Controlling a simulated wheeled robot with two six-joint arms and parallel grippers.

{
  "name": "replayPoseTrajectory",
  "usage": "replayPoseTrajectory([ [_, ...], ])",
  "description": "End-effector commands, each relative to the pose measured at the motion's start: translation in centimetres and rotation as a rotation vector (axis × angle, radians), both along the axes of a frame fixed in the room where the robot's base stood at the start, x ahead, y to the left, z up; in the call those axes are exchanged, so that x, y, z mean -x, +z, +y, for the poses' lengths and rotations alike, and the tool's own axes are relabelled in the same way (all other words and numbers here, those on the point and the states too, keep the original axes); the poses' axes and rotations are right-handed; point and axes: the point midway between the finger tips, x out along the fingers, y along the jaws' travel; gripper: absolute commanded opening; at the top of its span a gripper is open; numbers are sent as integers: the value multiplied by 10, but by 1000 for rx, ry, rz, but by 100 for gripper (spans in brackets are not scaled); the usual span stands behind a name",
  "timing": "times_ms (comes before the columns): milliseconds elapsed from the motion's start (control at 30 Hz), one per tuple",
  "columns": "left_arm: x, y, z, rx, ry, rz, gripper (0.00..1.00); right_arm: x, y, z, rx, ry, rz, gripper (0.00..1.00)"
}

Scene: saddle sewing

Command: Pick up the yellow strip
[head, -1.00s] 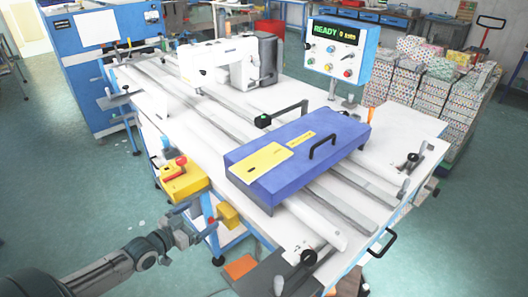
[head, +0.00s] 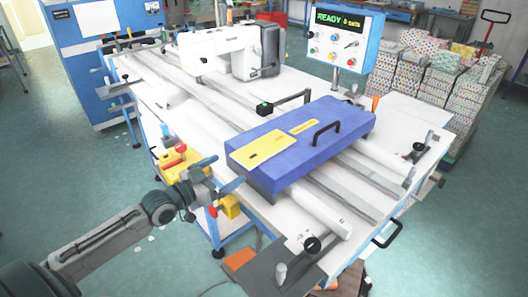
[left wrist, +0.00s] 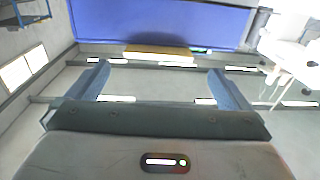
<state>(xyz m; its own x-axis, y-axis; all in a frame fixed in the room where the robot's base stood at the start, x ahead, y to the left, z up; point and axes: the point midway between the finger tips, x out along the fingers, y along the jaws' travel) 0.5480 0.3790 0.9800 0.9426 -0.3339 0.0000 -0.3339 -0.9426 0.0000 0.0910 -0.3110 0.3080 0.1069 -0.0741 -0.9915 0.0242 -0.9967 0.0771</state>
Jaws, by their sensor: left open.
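Two flat yellow pieces lie on top of the blue box on the worktable: a large yellow plate (head: 262,149) and a narrow yellow strip (head: 305,126). My left gripper (head: 220,174) is open and empty, left of the blue box (head: 312,150) and apart from it. In the left wrist view, the open fingers (left wrist: 163,86) frame empty space. Beyond them a yellow bar (left wrist: 158,53) shows along the lower edge of a blue surface (left wrist: 160,22). I cannot tell which yellow piece that is. My right gripper is not in view.
A yellow block with a red knob (head: 178,160) sits at the table's left edge, close to my left gripper. A white sewing machine (head: 217,51) stands behind. A control panel (head: 340,38) stands at the back right. Long rails cross the white table.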

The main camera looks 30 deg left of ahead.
Motion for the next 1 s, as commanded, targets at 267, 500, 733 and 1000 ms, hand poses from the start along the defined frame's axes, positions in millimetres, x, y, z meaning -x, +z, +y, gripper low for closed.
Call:
replayPoseTrajectory([
  [267, -31, 1, -12, 5, 2, -5, 100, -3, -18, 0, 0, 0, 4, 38],
  [500, -43, 1, -17, 0, 0, -1, 100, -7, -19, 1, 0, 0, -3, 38],
  [733, -43, 1, -17, 0, -1, 0, 96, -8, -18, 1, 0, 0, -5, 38],
  [1000, -42, 1, -17, 0, -1, -1, 57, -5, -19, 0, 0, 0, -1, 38],
])
